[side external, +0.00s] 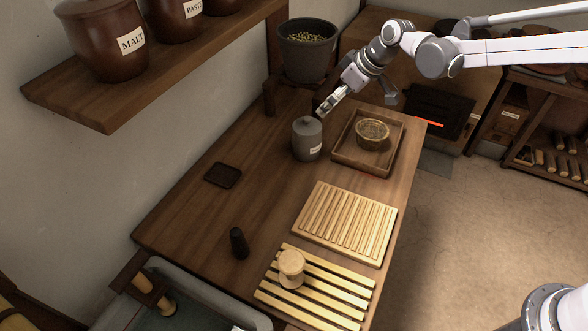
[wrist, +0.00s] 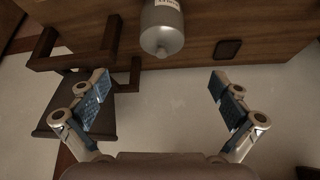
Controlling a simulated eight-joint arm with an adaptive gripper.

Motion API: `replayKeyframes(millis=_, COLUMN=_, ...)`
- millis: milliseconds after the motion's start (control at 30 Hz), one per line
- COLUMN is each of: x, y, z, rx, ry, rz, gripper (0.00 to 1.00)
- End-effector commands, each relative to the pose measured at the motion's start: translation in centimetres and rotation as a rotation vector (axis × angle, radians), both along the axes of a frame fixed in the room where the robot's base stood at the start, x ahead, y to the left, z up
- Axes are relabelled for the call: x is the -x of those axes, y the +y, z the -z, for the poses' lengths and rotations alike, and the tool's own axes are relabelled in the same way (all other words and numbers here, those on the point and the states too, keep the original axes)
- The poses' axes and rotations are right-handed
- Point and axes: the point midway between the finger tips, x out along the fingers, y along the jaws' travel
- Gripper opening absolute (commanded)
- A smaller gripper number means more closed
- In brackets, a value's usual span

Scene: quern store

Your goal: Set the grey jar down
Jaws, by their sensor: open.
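The grey jar (side external: 307,138) has a knobbed lid and a white label. It stands upright on the wooden table (side external: 190,215), left of a square wooden tray, in the side external view. It also shows at the top of the wrist view (wrist: 162,28), apart from the fingers. My gripper (side external: 326,108) is just above and behind the jar in the side view. In the wrist view my gripper (wrist: 160,95) has its fingers spread wide with nothing between them.
The wooden tray (side external: 340,152) holds a round golden-topped bowl (side external: 372,134). A dark pot (side external: 307,52) of grain stands on a raised stand behind. A small dark coaster (side external: 223,175), a dark peg (side external: 239,243), a ribbed board (side external: 345,222) and a slatted rack (side external: 315,290) lie nearer.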

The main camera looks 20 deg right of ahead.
Motion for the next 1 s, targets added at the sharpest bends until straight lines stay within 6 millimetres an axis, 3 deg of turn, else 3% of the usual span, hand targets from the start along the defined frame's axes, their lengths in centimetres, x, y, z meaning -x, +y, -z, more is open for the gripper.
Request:
replayKeyframes(millis=200, x=4.7, y=-3.8, z=-4.4, rx=0.0, ry=-0.008, rz=0.111, gripper=1.0)
replayKeyframes(millis=500, x=13.0, y=-9.0, z=-8.3, rx=-0.005, ry=-0.029, rz=0.28, gripper=1.0)
replayKeyframes(millis=733, x=19.8, y=-12.3, z=-8.7, rx=-0.012, ry=-0.049, rz=0.406, gripper=1.0)
replayKeyframes(millis=1000, x=26.9, y=-15.3, z=-6.9, rx=-0.023, ry=-0.076, rz=0.543, gripper=1.0)
